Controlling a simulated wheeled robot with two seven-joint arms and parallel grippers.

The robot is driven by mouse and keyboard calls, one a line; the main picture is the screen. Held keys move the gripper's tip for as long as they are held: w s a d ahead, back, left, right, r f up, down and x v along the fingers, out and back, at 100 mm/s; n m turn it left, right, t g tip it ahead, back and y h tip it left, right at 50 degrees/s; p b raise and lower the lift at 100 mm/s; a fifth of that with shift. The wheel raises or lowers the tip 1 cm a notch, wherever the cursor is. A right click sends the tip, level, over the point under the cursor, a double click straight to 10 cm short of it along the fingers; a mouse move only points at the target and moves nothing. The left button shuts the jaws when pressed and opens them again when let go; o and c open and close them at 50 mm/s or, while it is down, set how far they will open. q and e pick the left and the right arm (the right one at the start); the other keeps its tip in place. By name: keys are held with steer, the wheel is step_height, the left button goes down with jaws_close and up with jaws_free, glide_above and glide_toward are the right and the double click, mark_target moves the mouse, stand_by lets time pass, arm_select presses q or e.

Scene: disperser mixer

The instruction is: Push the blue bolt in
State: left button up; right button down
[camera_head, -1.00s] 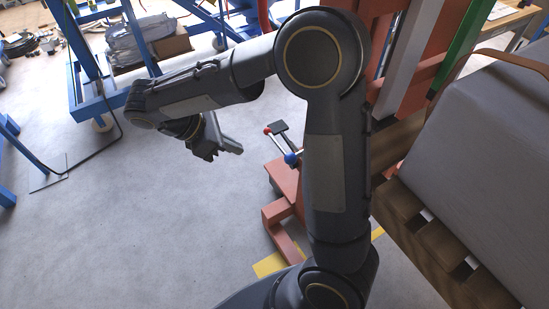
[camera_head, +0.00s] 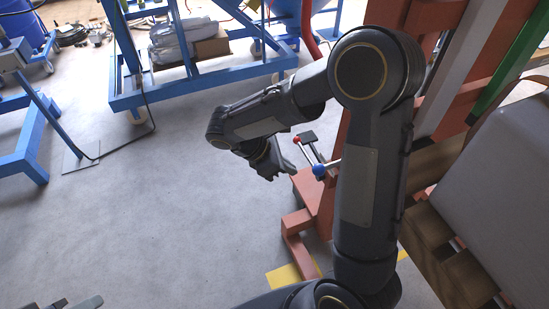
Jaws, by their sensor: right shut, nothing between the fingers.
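The blue bolt (camera_head: 319,171) shows as a round blue knob on a short light rod, on the orange machine right of centre. My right gripper (camera_head: 282,174) is just left of the blue bolt in the picture, pointing down and right. It is shut and empty, with a visible gap to the knob. My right arm covers part of the machine to the right of the knob. Of my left gripper (camera_head: 72,303), only grey tips show at the bottom left edge, too little to tell its state.
A red-tipped lever (camera_head: 296,140) and a dark pedal-like plate (camera_head: 307,137) are close to the blue bolt. The machine's orange foot (camera_head: 298,248) stands on the floor. A blue frame (camera_head: 190,88) is behind. The grey floor (camera_head: 150,215) at left is clear.

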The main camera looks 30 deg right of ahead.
arm_select(q)
steer(key=shift+r, duration=0.1)
arm_select(e)
steer(key=shift+s+d+f, duration=0.15)
steer(key=shift+s+d, duration=0.05)
steer(key=shift+d, duration=0.45)
steer(key=shift+s+d+f, duration=0.1)
steer(key=shift+s+d, duration=0.1)
steer(key=shift+d, duration=0.45)
steer(key=shift+s+d+f, duration=0.15)
steer(key=shift+s+d, duration=0.05)
steer(key=shift+d, duration=0.45)
steer(key=d, duration=0.2)
steer(key=d+p, duration=0.1)
steer(key=d, duration=0.2)
steer(key=shift+s+d, duration=0.35)
arm_select(q)
steer(key=shift+a+r, duration=0.1)
steer(key=shift+r, duration=0.4)
arm_select(e)
steer(key=shift+d, duration=0.1)
